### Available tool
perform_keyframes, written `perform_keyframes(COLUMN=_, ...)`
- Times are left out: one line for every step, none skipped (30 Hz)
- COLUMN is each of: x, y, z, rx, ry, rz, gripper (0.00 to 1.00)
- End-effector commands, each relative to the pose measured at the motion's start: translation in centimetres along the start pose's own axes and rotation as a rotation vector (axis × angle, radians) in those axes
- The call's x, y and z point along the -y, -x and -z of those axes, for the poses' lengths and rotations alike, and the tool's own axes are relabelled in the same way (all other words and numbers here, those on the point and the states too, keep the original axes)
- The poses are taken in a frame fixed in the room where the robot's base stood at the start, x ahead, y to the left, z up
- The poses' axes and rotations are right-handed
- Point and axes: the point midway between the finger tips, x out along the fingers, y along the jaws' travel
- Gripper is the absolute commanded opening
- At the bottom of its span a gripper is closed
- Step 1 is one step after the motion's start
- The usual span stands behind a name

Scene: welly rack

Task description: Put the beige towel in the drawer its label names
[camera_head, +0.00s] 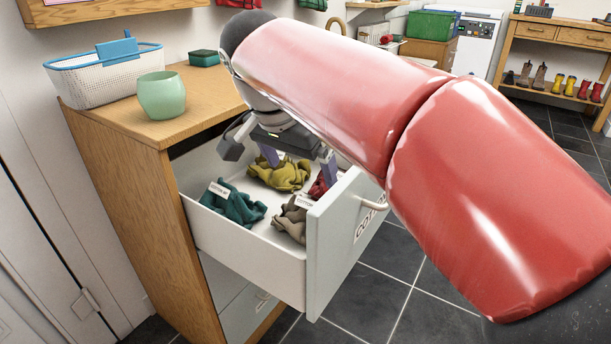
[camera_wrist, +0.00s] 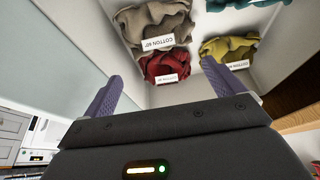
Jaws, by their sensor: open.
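The beige towel (camera_head: 289,222) lies crumpled in the open top drawer (camera_head: 243,247), near the drawer front. In the wrist view the towel (camera_wrist: 152,22) bears a white label reading COTTON with a number, perhaps 60. The drawer front has a label (camera_head: 366,224) starting with COTTON, partly hidden by the handle and my arm. My gripper (camera_head: 299,167) is open and empty, pointing down into the drawer. In the wrist view its fingertips (camera_wrist: 162,76) are spread either side of a red towel (camera_wrist: 166,66), with the beige one just beyond.
A teal towel (camera_head: 234,204) and a yellow towel (camera_head: 281,174) also lie in the drawer, both labelled. A white basket (camera_head: 105,82), a green pot (camera_head: 161,96) and a dark green box (camera_head: 204,58) stand on the cabinet top. A closed drawer (camera_head: 245,318) is below.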

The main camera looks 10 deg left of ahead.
Motion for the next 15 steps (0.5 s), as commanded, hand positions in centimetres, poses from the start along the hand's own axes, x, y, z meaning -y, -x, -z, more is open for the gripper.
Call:
perform_keyframes(x=0.1, y=1.1, z=0.1, rx=-0.001, ry=0.001, rz=0.003, gripper=0.94)
perform_keyframes(x=0.1, y=1.6, z=0.1, rx=-0.001, ry=0.001, rz=0.002, gripper=0.94)
perform_keyframes(x=0.1, y=2.0, z=0.1, rx=0.0, ry=0.001, rz=0.001, gripper=0.94)
perform_keyframes(x=0.1, y=2.3, z=0.1, rx=-0.001, ry=0.001, rz=0.002, gripper=0.94)
perform_keyframes(x=0.1, y=2.6, z=0.1, rx=-0.001, ry=0.001, rz=0.002, gripper=0.94)
perform_keyframes(x=0.0, y=2.9, z=0.0, rx=0.0, ry=0.0, rz=0.001, gripper=0.94)
perform_keyframes(x=0.0, y=3.0, z=0.0, rx=0.0, ry=0.001, rz=0.0, gripper=0.94)
perform_keyframes(x=0.0, y=3.1, z=0.0, rx=0.0, ry=0.001, rz=0.0, gripper=0.94)
perform_keyframes(x=0.0, y=3.2, z=0.0, rx=0.0, ry=0.001, rz=0.0, gripper=0.94)
perform_keyframes(x=0.0, y=3.2, z=0.0, rx=0.0, ry=0.001, rz=0.0, gripper=0.94)
perform_keyframes(x=0.0, y=3.3, z=0.0, rx=0.0, ry=0.001, rz=0.0, gripper=0.94)
perform_keyframes(x=0.0, y=3.3, z=0.0, rx=0.0, ry=0.001, rz=0.0, gripper=0.94)
perform_keyframes(x=0.0, y=3.2, z=0.0, rx=0.0, ry=0.001, rz=0.0, gripper=0.94)
perform_keyframes(x=0.0, y=3.2, z=0.0, rx=0.0, ry=0.001, rz=0.0, gripper=0.94)
perform_keyframes(x=0.0, y=3.2, z=0.0, rx=0.0, ry=0.001, rz=0.0, gripper=0.94)
